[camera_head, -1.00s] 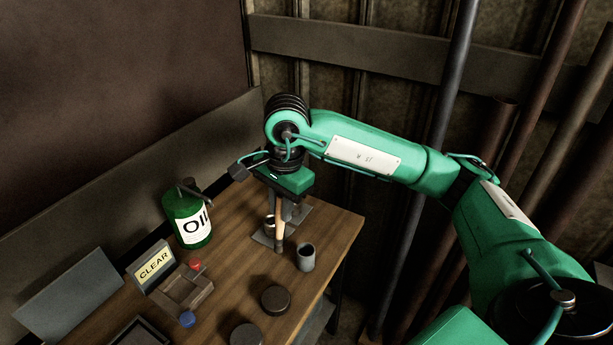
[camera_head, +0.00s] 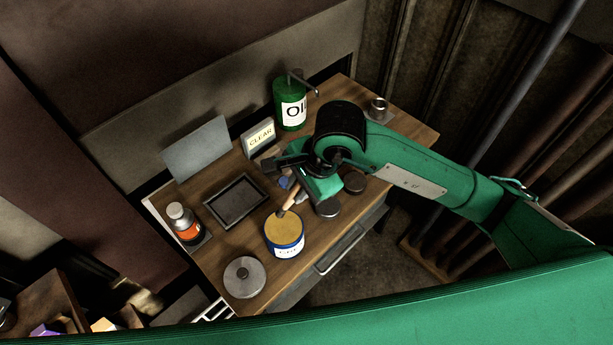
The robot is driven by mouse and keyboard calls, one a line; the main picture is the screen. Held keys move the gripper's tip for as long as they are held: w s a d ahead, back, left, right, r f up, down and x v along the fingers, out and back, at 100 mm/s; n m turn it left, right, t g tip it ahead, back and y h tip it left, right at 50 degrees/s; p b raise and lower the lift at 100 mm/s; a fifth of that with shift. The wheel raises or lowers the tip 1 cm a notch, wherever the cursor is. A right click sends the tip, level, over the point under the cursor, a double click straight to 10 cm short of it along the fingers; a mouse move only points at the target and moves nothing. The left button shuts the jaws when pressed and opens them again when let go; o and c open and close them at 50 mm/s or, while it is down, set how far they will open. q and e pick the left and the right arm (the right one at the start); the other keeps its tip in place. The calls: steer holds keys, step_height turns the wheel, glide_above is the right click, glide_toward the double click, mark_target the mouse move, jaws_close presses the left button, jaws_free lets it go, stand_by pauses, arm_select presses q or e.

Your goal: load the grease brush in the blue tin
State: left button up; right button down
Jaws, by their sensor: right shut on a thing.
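The blue tin (camera_head: 285,248) stands open near the table's front edge, with a white label and yellow-tan grease filling its top. My right gripper (camera_head: 302,192) points down just behind and to the right of the tin. It is shut on the grease brush (camera_head: 291,199), a slim brush with a tan wooden part, held tilted. The brush's lower end points down and left at the back rim of the tin; I cannot tell whether it touches the grease. The gripper hides part of the brush. My left gripper is not in view.
A round grey lid (camera_head: 243,277) lies left of the tin. A black-rimmed tray (camera_head: 236,200), an orange-labelled bottle (camera_head: 184,224), a CLEAR sign (camera_head: 259,137) and a green oil can (camera_head: 291,105) stand behind. Dark round pieces (camera_head: 328,207) lie close right of the gripper.

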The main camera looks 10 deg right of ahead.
step_height(320, 180, down, 3)
steer(key=shift+f+b, duration=0.1)
steer(key=shift+b, duration=0.25)
steer(key=shift+f+b, duration=0.3)
steer(key=shift+f, duration=0.8)
steer(key=shift+f+b, duration=0.55)
steer(key=shift+b, duration=0.15)
steer(key=shift+s+f+b, duration=0.1)
steer(key=shift+b, duration=0.35)
stand_by(2.2)
steer(key=shift+r+p, duration=1.15)
steer(key=shift+r, duration=2.4)
steer(key=shift+d, duration=0.1)
